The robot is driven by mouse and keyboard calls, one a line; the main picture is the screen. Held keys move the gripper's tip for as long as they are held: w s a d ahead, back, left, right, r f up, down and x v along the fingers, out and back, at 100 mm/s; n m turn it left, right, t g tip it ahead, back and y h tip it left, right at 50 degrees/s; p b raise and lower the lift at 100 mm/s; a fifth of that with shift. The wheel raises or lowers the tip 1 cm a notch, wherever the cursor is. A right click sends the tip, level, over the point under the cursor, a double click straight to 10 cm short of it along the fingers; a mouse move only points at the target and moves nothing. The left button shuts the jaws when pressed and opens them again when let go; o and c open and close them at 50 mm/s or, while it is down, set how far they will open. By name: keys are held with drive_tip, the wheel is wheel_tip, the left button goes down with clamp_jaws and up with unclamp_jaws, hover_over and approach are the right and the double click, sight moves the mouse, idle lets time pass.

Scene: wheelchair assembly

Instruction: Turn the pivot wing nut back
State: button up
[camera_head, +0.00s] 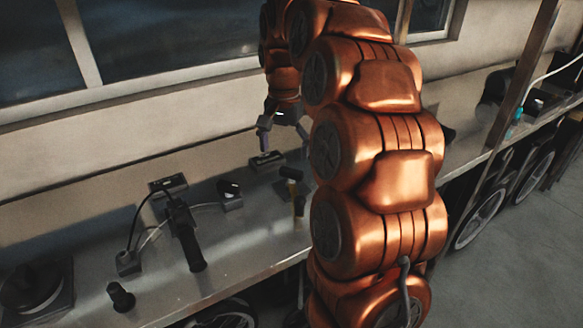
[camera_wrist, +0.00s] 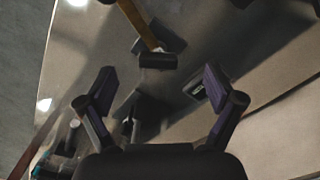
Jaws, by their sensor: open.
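My gripper (camera_head: 283,138) hangs over the back of the workbench, partly hidden behind my copper arm. In the wrist view my gripper (camera_wrist: 158,84) has its two fingers wide apart, with nothing held between the tips. I cannot make out a wing nut for certain in either view. A dark upright shape (camera_wrist: 131,118) shows low between the fingers in the wrist view, too dim to name. A small dark block (camera_head: 266,160) lies on the bench just below the gripper. A dark block with a light mark (camera_wrist: 195,88) shows beside the right finger in the wrist view.
A hammer (camera_head: 299,206) with a wooden handle lies right of the block; it also shows in the wrist view (camera_wrist: 140,24). A black grip with cables (camera_head: 187,238) lies left. A black knob (camera_head: 121,297) stands at the front. Wheels (camera_head: 480,217) stand under the bench at right.

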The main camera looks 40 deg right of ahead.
sight(291, 170)
drive_tip(key=shift+w+d+m, duration=0.25)
drive_tip(key=shift+w+d, duration=0.1)
drive_tip(key=shift+d, duration=0.3)
drive_tip(key=shift+w+d+m, duration=0.25)
drive_tip(key=shift+w+d, duration=0.05)
drive_tip(key=shift+d, duration=0.3)
drive_tip(key=shift+w+d+f, duration=0.1)
drive_tip(key=shift+d+f, duration=0.05)
drive_tip(key=shift+d, duration=0.15)
drive_tip(key=shift+f+p, duration=1)
drive_tip(key=shift+f, duration=2.7)
drive_tip(key=shift+c, duration=0.2)
drive_tip(key=c, duration=1.1)
